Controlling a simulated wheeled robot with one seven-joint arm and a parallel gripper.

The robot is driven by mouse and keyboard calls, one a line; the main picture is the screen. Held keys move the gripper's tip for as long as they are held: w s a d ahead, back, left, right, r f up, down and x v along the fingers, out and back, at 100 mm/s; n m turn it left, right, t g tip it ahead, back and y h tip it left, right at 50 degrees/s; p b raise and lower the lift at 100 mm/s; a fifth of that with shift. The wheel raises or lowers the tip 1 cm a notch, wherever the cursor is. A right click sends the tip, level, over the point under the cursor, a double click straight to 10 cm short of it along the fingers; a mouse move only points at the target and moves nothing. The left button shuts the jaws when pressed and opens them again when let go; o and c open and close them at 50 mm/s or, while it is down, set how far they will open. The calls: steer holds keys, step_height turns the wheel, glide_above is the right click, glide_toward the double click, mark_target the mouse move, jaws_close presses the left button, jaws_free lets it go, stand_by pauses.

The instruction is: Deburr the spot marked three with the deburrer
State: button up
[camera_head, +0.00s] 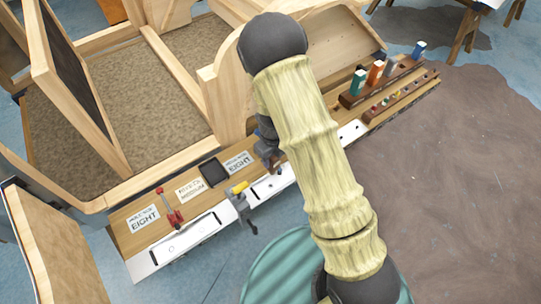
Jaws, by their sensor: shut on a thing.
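A rack (352,100) at the back right holds upright tools with coloured handles: teal (357,84), orange (375,73), grey (390,64) and blue (418,50). I cannot tell whether one of them is the deburrer. Pale metal plates lie along the bench front, at the left (190,236), in the middle (270,186) and at the right (350,131). Their marks are too small to read, so I cannot pick out spot three.
A dark blue-grey fixture (267,140) stands beside my arm. Labels and a small black tray (213,171) lie behind. Wooden frames fill the left. Brown floor at right is clear.

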mark_target(271, 171)
steer(key=shift+a+r+m, duration=0.1)
steer(key=shift+a+m, duration=0.15)
steer(key=shift+m, duration=0.45)
steer(key=shift+w, duration=0.1)
steer(key=shift+d+f+b, duration=0.2)
steer(key=shift+f+b, duration=0.15)
steer(key=f+b, duration=0.3)
steer(key=shift+s+a+f, duration=0.1)
steer(key=shift+s+a, duration=0.1)
steer(key=shift+a, duration=0.15)
step_height(271, 171, down, 3)
steer(key=b, duration=0.3)
steer(key=shift+d, duration=0.15)
steer(key=shift+f+b, duration=0.5)
steer(key=shift+f, duration=0.35)
steer(key=shift+f, duration=0.4)
